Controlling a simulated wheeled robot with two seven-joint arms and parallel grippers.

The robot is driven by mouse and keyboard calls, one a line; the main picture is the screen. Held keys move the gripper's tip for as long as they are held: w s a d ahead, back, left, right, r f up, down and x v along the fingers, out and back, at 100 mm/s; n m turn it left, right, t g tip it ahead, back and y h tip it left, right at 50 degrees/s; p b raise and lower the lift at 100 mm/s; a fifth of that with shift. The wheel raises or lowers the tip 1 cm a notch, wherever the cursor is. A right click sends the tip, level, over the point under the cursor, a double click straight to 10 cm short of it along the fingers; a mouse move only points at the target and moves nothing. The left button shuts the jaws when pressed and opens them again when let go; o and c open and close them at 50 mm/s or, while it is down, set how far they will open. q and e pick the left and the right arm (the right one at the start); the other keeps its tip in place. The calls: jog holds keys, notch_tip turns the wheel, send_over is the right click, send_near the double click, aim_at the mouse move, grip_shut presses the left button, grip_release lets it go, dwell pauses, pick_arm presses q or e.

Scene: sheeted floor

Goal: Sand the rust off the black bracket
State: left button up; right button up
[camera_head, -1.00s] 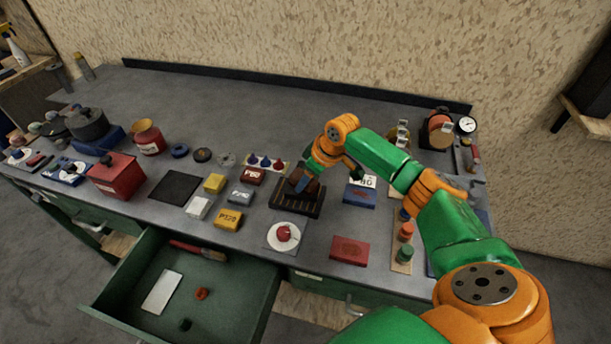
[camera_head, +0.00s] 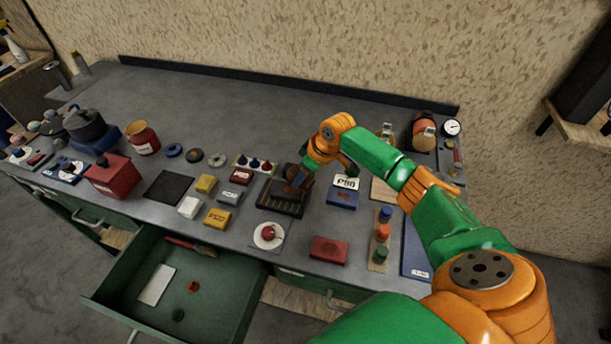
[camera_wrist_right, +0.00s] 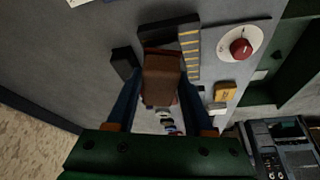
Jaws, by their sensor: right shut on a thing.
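My right gripper (camera_head: 296,180) reaches down over a dark ribbed tray (camera_head: 268,206) on the workbench. In the right wrist view its two blue fingers (camera_wrist_right: 166,100) are shut on a reddish-brown block (camera_wrist_right: 162,78). The block's lower end lies over or against the tray, whose yellow-marked edge (camera_wrist_right: 190,52) shows beside it; I cannot tell whether they touch. A small black piece (camera_wrist_right: 122,62) stands to the left of the block. I cannot clearly pick out the black bracket or its rust, as the gripper and block cover part of the tray. My left gripper is not in view.
Yellow, white, grey and red labelled blocks stand left of the tray. A blue box (camera_head: 342,199) with a P80 card is to its right. A red knob on a white plate (camera_head: 268,235) and a red box (camera_head: 329,250) are in front. An open green drawer (camera_head: 225,290) juts out.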

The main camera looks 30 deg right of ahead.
jog(key=shift+r, duration=0.65)
jog(key=shift+s+d+r, duration=0.1)
jog(key=shift+d+r, duration=0.1)
jog(key=shift+r, duration=0.4)
jog(key=shift+a+r, duration=0.1)
jog(key=shift+r, duration=0.5)
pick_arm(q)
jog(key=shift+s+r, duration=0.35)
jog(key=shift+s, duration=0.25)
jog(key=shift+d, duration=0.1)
